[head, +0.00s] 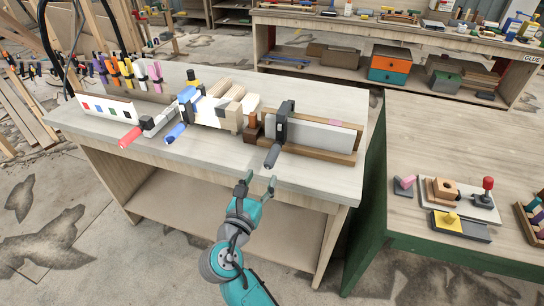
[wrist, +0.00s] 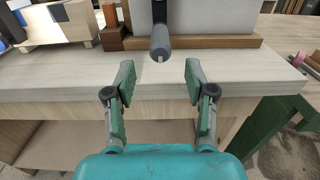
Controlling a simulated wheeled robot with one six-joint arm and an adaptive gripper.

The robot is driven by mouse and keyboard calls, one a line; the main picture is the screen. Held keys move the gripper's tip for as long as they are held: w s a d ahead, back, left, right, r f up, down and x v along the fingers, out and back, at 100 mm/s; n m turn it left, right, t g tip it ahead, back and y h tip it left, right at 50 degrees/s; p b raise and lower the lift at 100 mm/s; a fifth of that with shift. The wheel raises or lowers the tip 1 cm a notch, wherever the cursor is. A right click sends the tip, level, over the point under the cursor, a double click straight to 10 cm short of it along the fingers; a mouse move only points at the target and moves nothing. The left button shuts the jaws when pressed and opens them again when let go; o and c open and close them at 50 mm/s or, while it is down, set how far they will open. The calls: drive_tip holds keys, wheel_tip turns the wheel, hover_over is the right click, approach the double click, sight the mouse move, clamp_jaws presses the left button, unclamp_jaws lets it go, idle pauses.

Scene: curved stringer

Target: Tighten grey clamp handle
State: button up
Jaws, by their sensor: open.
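The grey clamp handle (head: 272,156) sticks out toward me from a dark clamp (head: 284,122). The clamp sits around a white board (head: 312,134) on a wooden base at the right of the workbench. In the wrist view the grey handle (wrist: 160,43) points at me, just beyond the fingertips and between them. My gripper (head: 258,184) is open and empty in front of the bench edge, below and in front of the handle, not touching it. It also shows in the wrist view (wrist: 158,80), with its fingers wide apart. The clamp's upper part is cut off there.
A red-handled clamp (head: 130,138) and a blue-handled clamp (head: 176,134) stand to the left on the same workbench (head: 215,155). Wooden blocks (head: 232,118) sit beside them. A green-sided table (head: 430,230) with small parts stands close on the right.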

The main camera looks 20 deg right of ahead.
sight(272, 157)
drive_tip(key=x, duration=0.9)
drive_tip(key=shift+w+d, duration=0.25)
drive_tip(key=shift+w, duration=0.05)
clamp_jaws()
